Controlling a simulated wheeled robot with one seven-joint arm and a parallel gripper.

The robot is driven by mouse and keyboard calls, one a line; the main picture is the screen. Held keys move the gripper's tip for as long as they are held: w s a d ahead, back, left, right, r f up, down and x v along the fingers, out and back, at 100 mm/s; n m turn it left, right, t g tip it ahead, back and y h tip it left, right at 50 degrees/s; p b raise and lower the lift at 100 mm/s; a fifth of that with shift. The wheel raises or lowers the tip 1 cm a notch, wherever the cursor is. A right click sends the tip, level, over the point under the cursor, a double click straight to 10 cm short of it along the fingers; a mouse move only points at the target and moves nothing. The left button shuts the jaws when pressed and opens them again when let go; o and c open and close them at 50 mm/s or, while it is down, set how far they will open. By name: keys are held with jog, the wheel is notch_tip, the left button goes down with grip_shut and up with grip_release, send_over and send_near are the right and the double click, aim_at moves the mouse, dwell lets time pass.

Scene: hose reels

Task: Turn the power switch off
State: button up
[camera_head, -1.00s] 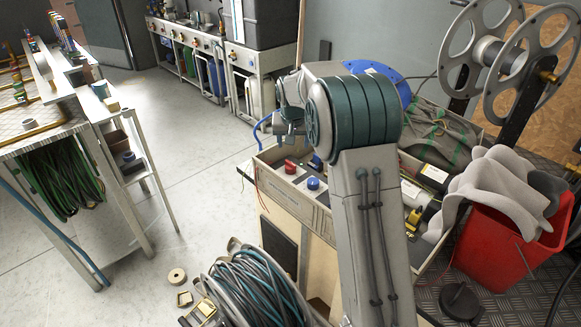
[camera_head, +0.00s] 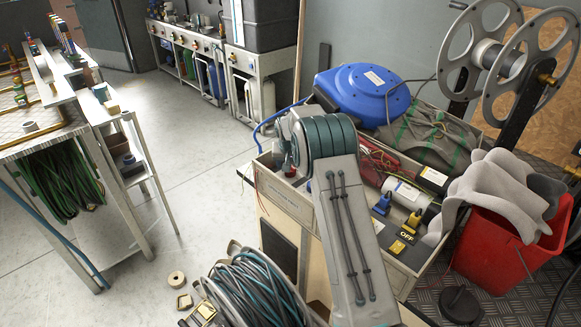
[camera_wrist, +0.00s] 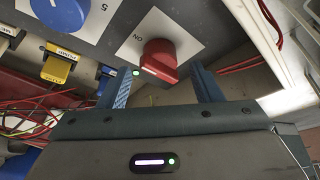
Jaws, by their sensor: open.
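A red rotary switch knob (camera_wrist: 158,60) sits on a white plate on a grey panel in the wrist view. The word ON, seen upside down, is printed at its left, and a small green lamp (camera_wrist: 136,72) glows close to it. My gripper (camera_wrist: 160,76) is open, with one finger on each side of the knob. I cannot tell whether the fingers touch it. In the head view my arm hides the red knob and most of the gripper, over the left part of the bench.
A blue knob (camera_wrist: 60,12) and a yellow switch (camera_wrist: 58,67) are left of the red knob. In the head view a blue hose reel (camera_head: 362,92) stands behind my arm. A red bucket (camera_head: 500,240) is at right, and coiled hose (camera_head: 250,290) lies in front.

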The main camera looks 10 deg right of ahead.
jog(key=shift+x, duration=1.35)
jog(key=c, duration=0.9)
jog(key=shift+c, duration=0.2)
